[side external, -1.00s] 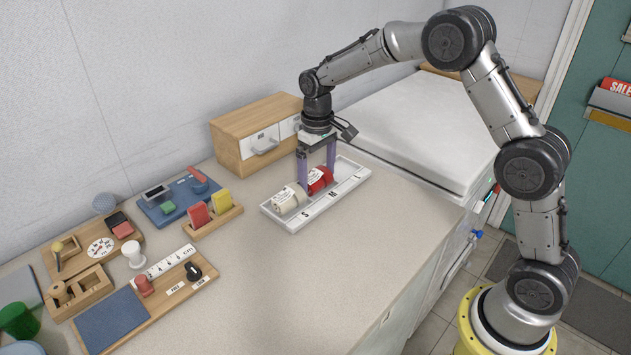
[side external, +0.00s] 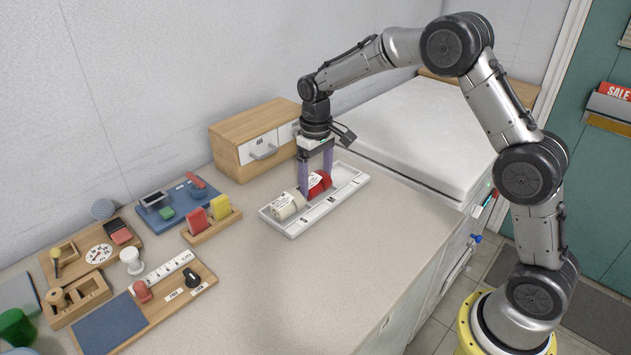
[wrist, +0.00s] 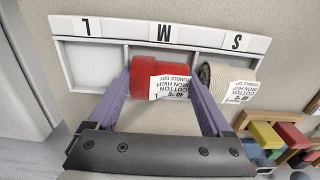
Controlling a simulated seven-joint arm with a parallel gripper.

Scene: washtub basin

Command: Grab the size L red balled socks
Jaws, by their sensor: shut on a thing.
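The red balled socks (side external: 320,184) lie in the white tray (side external: 292,232), in the middle compartment marked M. They also show in the wrist view (wrist: 142,77), with a white care tag printed with cotton and tumble dry text; a small letter on the tag looks like an L. My gripper (side external: 315,190) points down into the tray, its purple fingers shut on the red socks from both sides. In the wrist view the fingers (wrist: 158,85) press at the roll's two ends. Cream balled socks (side external: 289,205) lie in the compartment marked S. The L compartment (wrist: 97,66) is empty.
A wooden drawer box (side external: 240,135) stands close behind the tray. A wooden holder with red and yellow blocks (side external: 212,224) and several small boards are to the left. The front counter (side external: 320,285) is clear.

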